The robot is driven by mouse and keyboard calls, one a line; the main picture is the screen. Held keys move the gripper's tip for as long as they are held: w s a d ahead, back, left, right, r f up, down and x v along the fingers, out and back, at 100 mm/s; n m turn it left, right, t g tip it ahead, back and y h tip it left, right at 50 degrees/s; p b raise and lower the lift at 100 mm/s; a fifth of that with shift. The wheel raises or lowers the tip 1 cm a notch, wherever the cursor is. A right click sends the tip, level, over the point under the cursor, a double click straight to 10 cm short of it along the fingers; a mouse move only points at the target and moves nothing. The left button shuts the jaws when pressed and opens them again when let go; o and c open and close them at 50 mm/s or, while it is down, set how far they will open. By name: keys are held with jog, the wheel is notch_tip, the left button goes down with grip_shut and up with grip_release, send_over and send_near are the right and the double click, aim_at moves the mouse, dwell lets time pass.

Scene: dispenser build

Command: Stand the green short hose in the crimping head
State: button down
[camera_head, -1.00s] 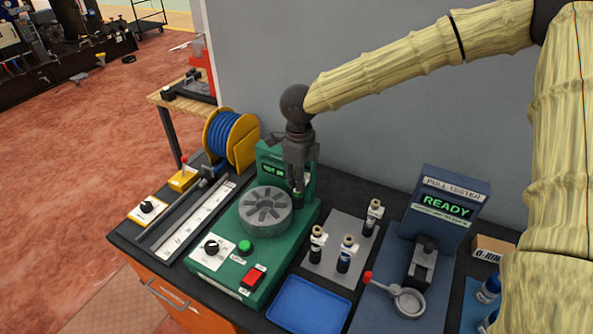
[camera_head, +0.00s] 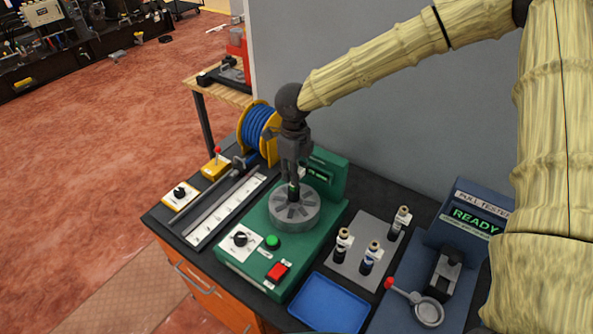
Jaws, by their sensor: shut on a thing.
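The crimping head (camera_head: 284,220) is a round grey drum with radial dies on the green crimping machine (camera_head: 252,256). My gripper (camera_head: 293,181) points down over the drum, shut on the green short hose (camera_head: 294,192). Only a small dark piece of the hose with a green band shows below the fingers. It looks upright over the centre of the dies. I cannot tell whether its lower end is inside the opening or just above it.
The machine's display stands close behind my gripper.

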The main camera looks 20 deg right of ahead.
aim_at(295, 188)
jog(key=shift+f+b, duration=1.55)
jog(key=shift+f, duration=0.45)
jog(key=shift+s+p, duration=0.1)
jog(key=shift+p, duration=0.8)
jog(key=shift+f, duration=0.55)
dwell(0.5)
jog(key=c, duration=1.5)
grip_release()
jog(key=shift+r, duration=0.1)
jog(key=shift+r+p, duration=1.95)
jog(key=shift+r, duration=0.75)
jog(key=shift+s+r, duration=0.1)
jog(key=shift+r, duration=2.6)
jog(key=shift+d, duration=0.1)
